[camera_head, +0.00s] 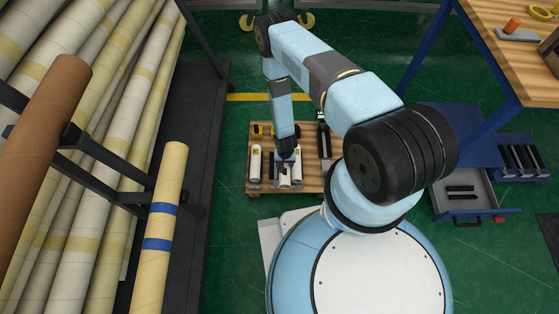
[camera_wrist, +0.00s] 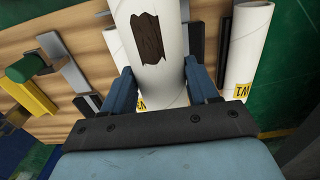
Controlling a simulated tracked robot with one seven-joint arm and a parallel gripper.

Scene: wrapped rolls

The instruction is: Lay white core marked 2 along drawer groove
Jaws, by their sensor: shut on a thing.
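My gripper (camera_wrist: 160,84) has its two blue fingers on either side of a white core (camera_wrist: 158,72) with a dark brown patch, and is shut on it. Another white core (camera_wrist: 246,50) with a yellow label stands to the right. In the head view my gripper (camera_head: 286,158) is low over the wooden pallet (camera_head: 250,187), among white cores; one core (camera_head: 256,163) stands apart at the left. I cannot read a 2 on any core. The open grey drawer (camera_head: 470,206) at the right holds black pieces; its groove is not clear.
A wooden bench (camera_head: 520,65) on blue legs stands at the right, above the drawer. Black items stand in a blue rack (camera_head: 523,160). Long wrapped rolls (camera_head: 110,130) fill a dark rack at the left. Green floor lies between pallet and drawer, partly behind my arm.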

